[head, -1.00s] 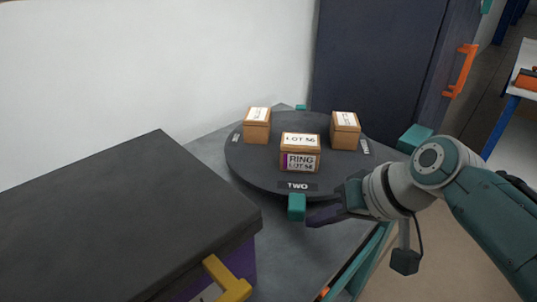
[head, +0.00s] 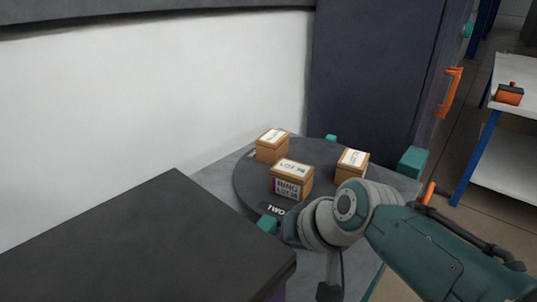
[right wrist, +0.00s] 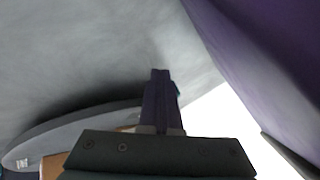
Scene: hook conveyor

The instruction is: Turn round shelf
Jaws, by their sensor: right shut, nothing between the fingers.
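The round shelf (head: 246,178) is a dark turntable on a grey table, with teal knobs on its rim. A knob (head: 267,225) stands at the front beside the "TWO" label (head: 276,209). It carries a RING box (head: 291,180) in front, a left box (head: 271,147) and a right box (head: 352,166). My right gripper's dark fingers show in the right wrist view (right wrist: 160,97), together and empty. In the head view my right wrist covers the shelf's front-right rim, and whether the fingers touch a knob is hidden. My left gripper is out of view.
A large dark-topped case (head: 150,240) fills the lower left, close to the shelf. A white wall is behind, and a dark cabinet (head: 380,80) with an orange handle (head: 450,92) stands behind right. A white-topped bench (head: 515,120) is at the far right.

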